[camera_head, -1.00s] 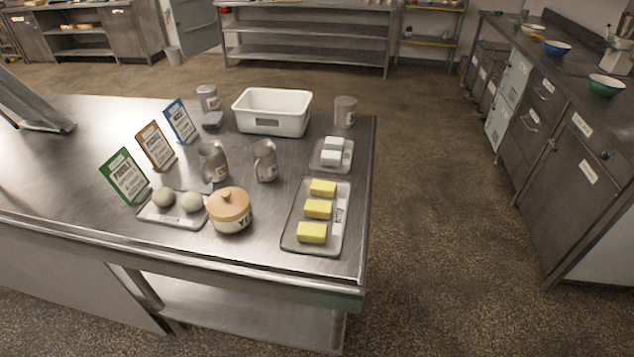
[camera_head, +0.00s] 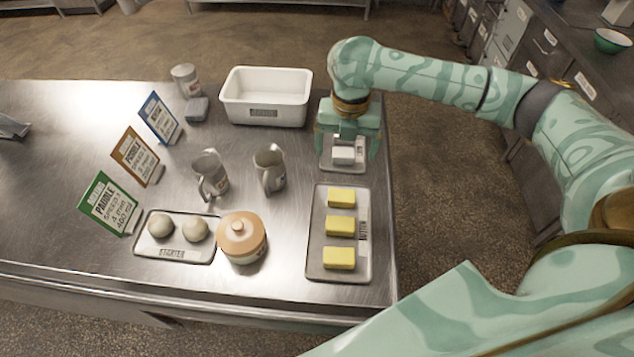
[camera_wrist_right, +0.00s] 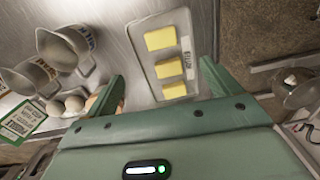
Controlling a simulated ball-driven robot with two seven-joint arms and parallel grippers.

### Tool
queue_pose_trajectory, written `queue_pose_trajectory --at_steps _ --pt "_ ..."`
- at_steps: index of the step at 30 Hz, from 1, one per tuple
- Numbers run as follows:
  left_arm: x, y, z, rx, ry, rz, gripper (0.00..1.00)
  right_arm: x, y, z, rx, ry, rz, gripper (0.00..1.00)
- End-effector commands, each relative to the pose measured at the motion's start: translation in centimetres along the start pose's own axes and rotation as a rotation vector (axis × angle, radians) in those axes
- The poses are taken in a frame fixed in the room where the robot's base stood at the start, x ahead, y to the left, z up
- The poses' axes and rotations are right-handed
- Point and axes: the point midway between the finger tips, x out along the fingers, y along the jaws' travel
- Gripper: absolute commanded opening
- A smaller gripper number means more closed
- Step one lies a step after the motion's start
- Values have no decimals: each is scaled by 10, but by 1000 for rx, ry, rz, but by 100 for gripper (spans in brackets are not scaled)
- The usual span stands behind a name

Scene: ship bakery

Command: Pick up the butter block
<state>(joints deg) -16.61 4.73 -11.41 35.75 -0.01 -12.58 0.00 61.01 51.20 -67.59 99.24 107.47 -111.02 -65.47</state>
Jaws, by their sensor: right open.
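Three yellow butter blocks lie in a row on a grey tray marked as butter (camera_head: 317,262): a far one (camera_head: 341,197), a middle one (camera_head: 340,226) and a near one (camera_head: 339,258). The right wrist view shows the far block (camera_wrist_right: 174,90), the middle one (camera_wrist_right: 165,66) and the near one (camera_wrist_right: 160,38). My right gripper (camera_head: 346,150) is open, pointing down above a small tray with white blocks (camera_head: 343,155), beyond the butter tray. In the wrist view its fingers (camera_wrist_right: 160,78) are apart with nothing held. My left gripper is not in view.
Left of the butter stand a lidded crock (camera_head: 242,240), a tray with two round pale lumps (camera_head: 173,252) and two metal jugs (camera_head: 211,175) (camera_head: 269,168). A white bin (camera_head: 265,97) stands at the back. Three framed cards stand at left. The table's right edge is close to the butter tray.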

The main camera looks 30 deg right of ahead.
Motion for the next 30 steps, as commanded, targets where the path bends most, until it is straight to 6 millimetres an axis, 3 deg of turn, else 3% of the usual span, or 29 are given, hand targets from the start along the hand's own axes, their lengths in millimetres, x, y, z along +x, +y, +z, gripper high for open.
queue_pose_trajectory --at_steps 4,11,15,19,23,30 --pt "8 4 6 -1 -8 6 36 28 1 1 -18 5 -2 89" --pt "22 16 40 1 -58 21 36 89 8 8 -15 11 -5 89" --pt "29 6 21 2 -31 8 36 109 8 8 -15 10 -4 89" --pt "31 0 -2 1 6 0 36 116 8 9 -14 7 -3 89" --pt "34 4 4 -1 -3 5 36 127 10 8 -14 9 -3 89" --pt "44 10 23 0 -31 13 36 165 12 7 -15 8 -4 89"
